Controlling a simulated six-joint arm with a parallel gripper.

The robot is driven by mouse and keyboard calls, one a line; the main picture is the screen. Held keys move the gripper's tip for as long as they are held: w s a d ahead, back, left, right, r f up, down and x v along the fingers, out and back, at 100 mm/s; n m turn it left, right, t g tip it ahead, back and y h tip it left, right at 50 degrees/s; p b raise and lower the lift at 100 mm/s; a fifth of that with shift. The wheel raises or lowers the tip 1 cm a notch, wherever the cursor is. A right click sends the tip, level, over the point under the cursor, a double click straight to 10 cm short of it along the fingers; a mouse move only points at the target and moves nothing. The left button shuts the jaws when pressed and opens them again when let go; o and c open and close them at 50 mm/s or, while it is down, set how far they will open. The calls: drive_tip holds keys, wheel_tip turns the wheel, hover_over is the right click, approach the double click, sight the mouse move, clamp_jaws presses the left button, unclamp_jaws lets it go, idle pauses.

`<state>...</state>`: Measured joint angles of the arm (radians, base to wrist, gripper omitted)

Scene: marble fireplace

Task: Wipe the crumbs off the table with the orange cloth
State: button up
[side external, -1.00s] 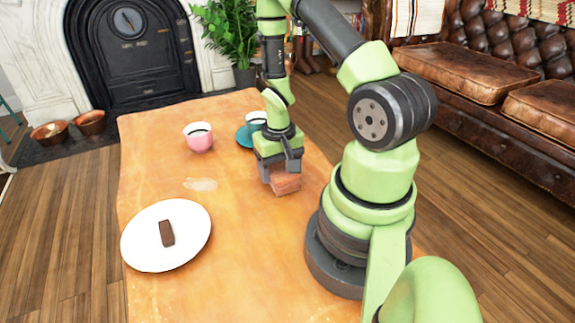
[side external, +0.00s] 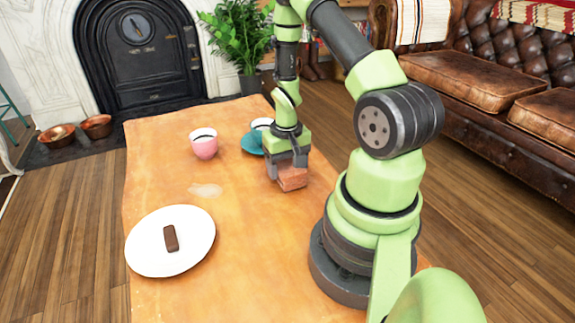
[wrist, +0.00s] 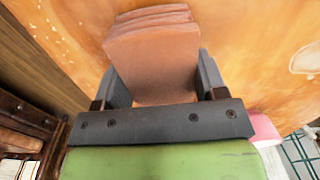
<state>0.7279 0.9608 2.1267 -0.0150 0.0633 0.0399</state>
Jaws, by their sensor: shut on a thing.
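The orange cloth (side external: 292,180) is a folded, layered pad, brownish orange, at the right side of the table (side external: 240,230). My gripper (side external: 286,172) points down and is shut on it. In the wrist view the cloth (wrist: 155,60) sits between both fingers, its folded edges facing away. I cannot tell whether its underside touches the tabletop. Pale specks that look like crumbs (wrist: 50,35) lie on the table at the upper left of the wrist view. Any crumbs under the cloth are hidden.
A pink cup (side external: 204,147) stands left of my gripper. A teal saucer (side external: 251,143) with a cup (side external: 262,123) is close behind it. A pale wet-looking patch (side external: 205,190) and a white plate (side external: 150,245) with a brown bar (side external: 171,238) lie toward the left. The middle front is clear.

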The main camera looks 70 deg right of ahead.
drive_tip(key=shift+w+a+f, duration=0.1)
drive_tip(key=shift+w+a, duration=0.8)
drive_tip(key=shift+r, duration=4.2)
